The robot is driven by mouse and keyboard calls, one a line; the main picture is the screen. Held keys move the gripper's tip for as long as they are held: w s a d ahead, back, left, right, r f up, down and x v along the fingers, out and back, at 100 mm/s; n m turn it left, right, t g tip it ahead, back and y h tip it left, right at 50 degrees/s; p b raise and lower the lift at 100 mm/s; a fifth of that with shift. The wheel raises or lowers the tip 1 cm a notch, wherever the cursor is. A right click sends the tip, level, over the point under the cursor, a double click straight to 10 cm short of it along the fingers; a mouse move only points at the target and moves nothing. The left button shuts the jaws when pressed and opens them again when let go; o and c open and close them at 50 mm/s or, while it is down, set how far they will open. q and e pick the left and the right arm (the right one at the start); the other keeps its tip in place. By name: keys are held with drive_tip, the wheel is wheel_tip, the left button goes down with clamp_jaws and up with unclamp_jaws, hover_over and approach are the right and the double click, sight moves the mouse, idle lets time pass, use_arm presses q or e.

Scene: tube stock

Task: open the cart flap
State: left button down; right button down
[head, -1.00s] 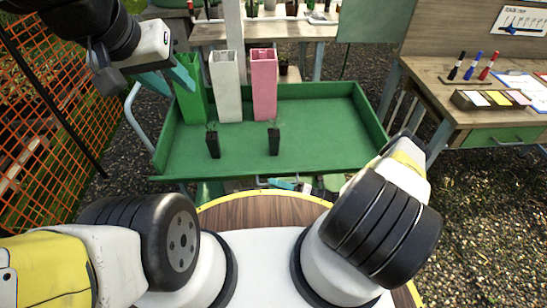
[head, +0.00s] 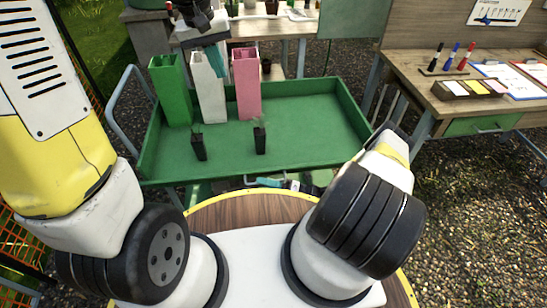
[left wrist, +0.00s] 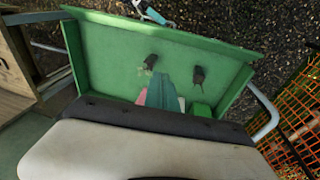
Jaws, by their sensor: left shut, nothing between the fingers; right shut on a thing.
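The green cart (head: 310,125) stands in front of me; its near edge runs across the middle of the head view. A grey handle bar (head: 252,179) shows just below that edge. My right gripper (head: 272,182) is at this bar, shut on what looks like the flap handle; the grip is partly hidden. It also shows at the cart's edge in the left wrist view (left wrist: 153,14). How far the flap is open I cannot tell. My left gripper (head: 217,60) is shut and empty above the cart's back left, by the tall tubes; its teal fingers show in the left wrist view (left wrist: 170,95).
Tall green (head: 169,90), white (head: 209,90) and pink (head: 246,85) tubes stand at the cart's back left. Two small black pots (head: 199,147) (head: 260,138) stand nearer. A wooden desk (head: 425,85) is at the right. The cart's right half is clear.

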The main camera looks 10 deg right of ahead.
use_arm(q)
drive_tip(key=w+d+f+g, duration=0.1)
drive_tip(key=w+d+f, duration=0.25)
drive_tip(key=f, duration=0.25)
drive_tip(key=w+d+f+g, duration=0.1)
drive_tip(key=w+d+f, duration=0.1)
drive_tip(key=d+f, duration=0.25)
use_arm(e)
drive_tip(key=shift+w, duration=0.1)
use_arm(q)
drive_tip(key=g+y, duration=0.2)
approach(275, 169)
drive_tip(key=w+f, duration=0.3)
drive_tip(key=f, duration=0.1)
drive_tip(key=shift+s+f, duration=0.75)
drive_tip(key=shift+s, duration=0.15)
drive_tip(key=shift+s+f, duration=0.35)
drive_tip(key=shift+s, duration=0.15)
drive_tip(key=shift+s+f, duration=0.45)
drive_tip(key=shift+s, duration=0.35)
use_arm(e)
drive_tip(key=shift+w+r, duration=0.1)
drive_tip(key=shift+r, duration=0.05)
drive_tip(key=c, duration=1.5)
unclamp_jaws()
drive_tip(key=shift+d, duration=0.1)
